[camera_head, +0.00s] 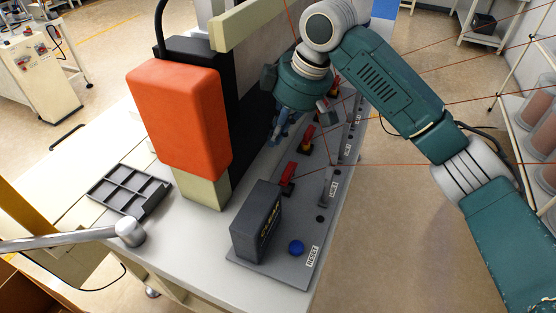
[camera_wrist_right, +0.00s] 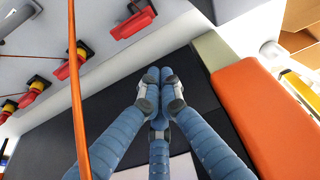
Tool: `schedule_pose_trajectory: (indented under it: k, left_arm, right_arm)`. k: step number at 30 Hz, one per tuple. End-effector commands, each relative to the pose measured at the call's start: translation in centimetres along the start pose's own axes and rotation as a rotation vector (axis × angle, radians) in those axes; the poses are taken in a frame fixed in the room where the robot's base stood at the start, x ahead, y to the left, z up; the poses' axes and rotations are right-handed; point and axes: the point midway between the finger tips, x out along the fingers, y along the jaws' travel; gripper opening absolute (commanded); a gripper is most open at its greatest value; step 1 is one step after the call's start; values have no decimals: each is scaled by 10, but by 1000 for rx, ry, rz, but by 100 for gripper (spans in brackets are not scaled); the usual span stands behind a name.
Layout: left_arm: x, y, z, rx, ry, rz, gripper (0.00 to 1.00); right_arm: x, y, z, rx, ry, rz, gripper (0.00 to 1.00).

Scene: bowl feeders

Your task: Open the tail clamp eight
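Several red clamp-like handles sit in a row on the grey panel (camera_head: 270,262). The nearest red handle (camera_head: 288,174) is in the middle of the head view, another red handle (camera_head: 307,137) on a yellow base stands behind it, and a further one (camera_head: 335,86) is farther back. No number is readable, so I cannot tell which is clamp eight. The right wrist view shows red handles (camera_wrist_right: 132,25) at upper left. My right gripper (camera_head: 279,132) hangs above the panel beside the black machine side, its blue fingertips (camera_wrist_right: 155,80) together and empty, apart from the handles. My left gripper is out of view.
An orange padded block (camera_head: 180,115) stands left of the panel. A dark box (camera_head: 257,221) and a blue button (camera_head: 296,247) are at the panel's near end. A black divided tray (camera_head: 125,192) and a silver rod (camera_head: 70,238) are at left.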

Motion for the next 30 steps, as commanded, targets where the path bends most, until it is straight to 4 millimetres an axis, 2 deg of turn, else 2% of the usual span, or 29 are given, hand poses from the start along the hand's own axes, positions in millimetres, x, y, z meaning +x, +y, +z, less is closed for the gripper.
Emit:
schedule_pose_trajectory:
  k: [5, 17, 19, 24, 30]
  left_arm:
    - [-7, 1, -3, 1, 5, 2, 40]
    - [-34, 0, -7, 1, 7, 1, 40]
    - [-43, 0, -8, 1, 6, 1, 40]
    - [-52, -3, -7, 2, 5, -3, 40]
    - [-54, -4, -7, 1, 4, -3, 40]
  right_arm:
    - [17, -1, 0, 2, -4, -3, 0]
    - [99, -1, 0, 1, -4, -4, 0]
    - [91, 1, 13, 3, -3, 1, 0]
    - [87, 0, 31, 0, -1, 0, 0]
    - [86, 0, 38, -1, -1, 0, 0]
